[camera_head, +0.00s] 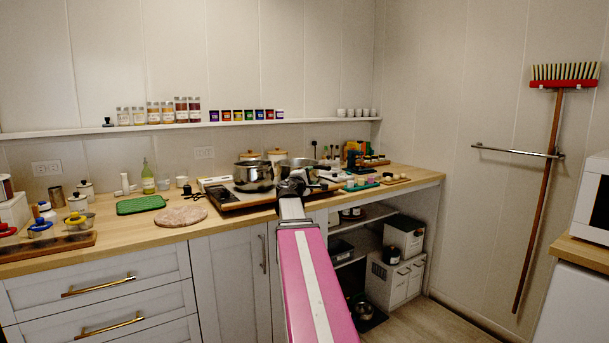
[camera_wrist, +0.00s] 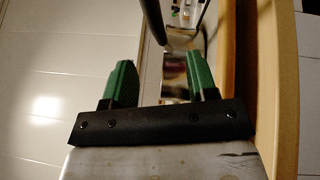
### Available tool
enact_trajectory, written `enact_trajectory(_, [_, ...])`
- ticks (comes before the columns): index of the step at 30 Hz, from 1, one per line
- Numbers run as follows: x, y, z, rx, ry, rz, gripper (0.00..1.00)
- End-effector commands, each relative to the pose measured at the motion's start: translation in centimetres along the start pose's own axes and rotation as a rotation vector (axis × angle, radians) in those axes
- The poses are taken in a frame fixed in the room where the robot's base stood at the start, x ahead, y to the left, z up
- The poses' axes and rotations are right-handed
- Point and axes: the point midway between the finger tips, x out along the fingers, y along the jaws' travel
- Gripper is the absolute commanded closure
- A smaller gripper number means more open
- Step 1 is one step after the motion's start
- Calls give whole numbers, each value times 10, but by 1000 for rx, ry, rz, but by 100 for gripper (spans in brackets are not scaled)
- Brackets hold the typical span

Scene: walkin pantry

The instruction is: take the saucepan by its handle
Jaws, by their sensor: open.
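Two shiny metal pots stand on the counter in the head view, a left pot (camera_head: 253,176) and a right pot (camera_head: 297,163) partly hidden behind my arm. I cannot tell for sure which is the saucepan. My gripper (camera_head: 292,186) is small and dark there, in front of the pots, its fingers not clear. In the wrist view my gripper (camera_wrist: 160,62) is open, with two green fingers apart and nothing held. A dark bar, seemingly a handle (camera_wrist: 153,20), comes down from the top edge and ends just beyond the gap between the fingertips.
The wooden counter (camera_head: 120,232) carries a green mat (camera_head: 141,204), a round pinkish board (camera_head: 181,216) and jars. A wooden edge (camera_wrist: 282,90) runs close along the right in the wrist view. Open shelves lie below the counter's right end. The floor at right is clear.

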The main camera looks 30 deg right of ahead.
Motion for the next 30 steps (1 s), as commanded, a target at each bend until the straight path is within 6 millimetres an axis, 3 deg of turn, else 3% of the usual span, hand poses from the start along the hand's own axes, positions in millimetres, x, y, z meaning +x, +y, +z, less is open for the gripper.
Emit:
enact_trajectory(12, [52,0,-1,1,0,-1,47])
enact_trajectory(19, [66,1,0,1,0,-1,47])
enact_trajectory(27, [103,4,-1,1,0,-1,47])
enact_trajectory(30, [108,3,0,1,0,-1,47])
